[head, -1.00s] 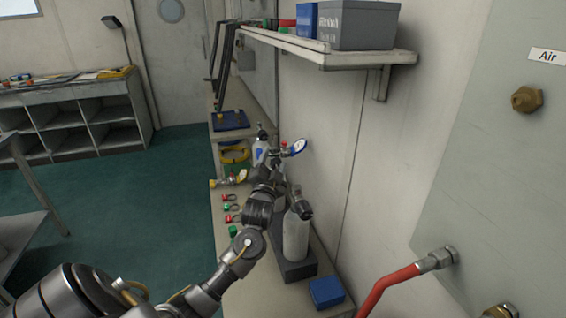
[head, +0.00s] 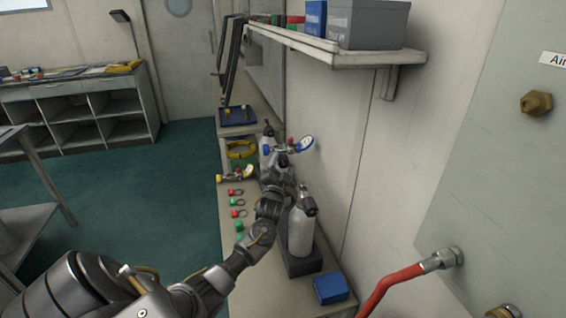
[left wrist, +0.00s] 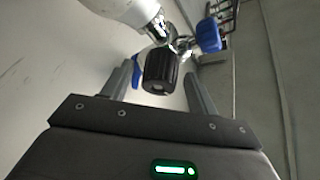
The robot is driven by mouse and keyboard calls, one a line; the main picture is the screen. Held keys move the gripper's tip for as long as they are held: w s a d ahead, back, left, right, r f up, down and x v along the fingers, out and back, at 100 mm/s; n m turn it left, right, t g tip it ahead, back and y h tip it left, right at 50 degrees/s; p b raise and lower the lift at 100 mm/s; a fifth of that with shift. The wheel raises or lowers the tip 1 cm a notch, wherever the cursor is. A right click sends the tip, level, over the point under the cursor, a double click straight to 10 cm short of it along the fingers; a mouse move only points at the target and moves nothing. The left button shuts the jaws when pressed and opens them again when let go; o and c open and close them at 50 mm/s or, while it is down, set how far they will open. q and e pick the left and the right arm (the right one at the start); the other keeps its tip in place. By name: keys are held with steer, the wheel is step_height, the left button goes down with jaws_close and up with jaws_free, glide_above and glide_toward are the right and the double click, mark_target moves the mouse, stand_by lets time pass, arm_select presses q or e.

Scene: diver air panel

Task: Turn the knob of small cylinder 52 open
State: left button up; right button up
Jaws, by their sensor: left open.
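My left gripper (head: 280,174) reaches over the bench among the small cylinders, and its tips are hard to make out in the head view. In the left wrist view the gripper (left wrist: 158,85) is open, with one finger on each side of a black ribbed knob (left wrist: 160,70). I see no clear contact with the knob. The knob sits on a metal valve at the neck of a white cylinder (left wrist: 128,8). No number is readable. In the head view another white cylinder (head: 301,232) with a black knob (head: 308,206) stands nearer. My right gripper is not in view.
A blue box (head: 330,288) lies at the bench's near end. A shelf (head: 340,48) overhangs on the right. A red hose (head: 398,285) is in front.

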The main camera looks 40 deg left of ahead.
arm_select(q)
steer(key=shift+w+a+r, duration=0.15)
steer(key=shift+w+a, duration=0.05)
steer(key=shift+w, duration=0.2)
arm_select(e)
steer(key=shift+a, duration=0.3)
arm_select(q)
steer(key=c, duration=1)
steer(key=shift+f+n+y+b, duration=0.25)
steer(key=shift+n+y+b, duration=0.05)
steer(key=shift+n+b, duration=0.4)
steer(key=shift+r+n, duration=0.15)
steer(key=shift+n, duration=0.15)
steer(key=shift+r, duration=0.1)
steer(key=o, duration=0.9)
steer(key=shift+c, duration=0.2)
steer(key=shift+o, duration=0.7)
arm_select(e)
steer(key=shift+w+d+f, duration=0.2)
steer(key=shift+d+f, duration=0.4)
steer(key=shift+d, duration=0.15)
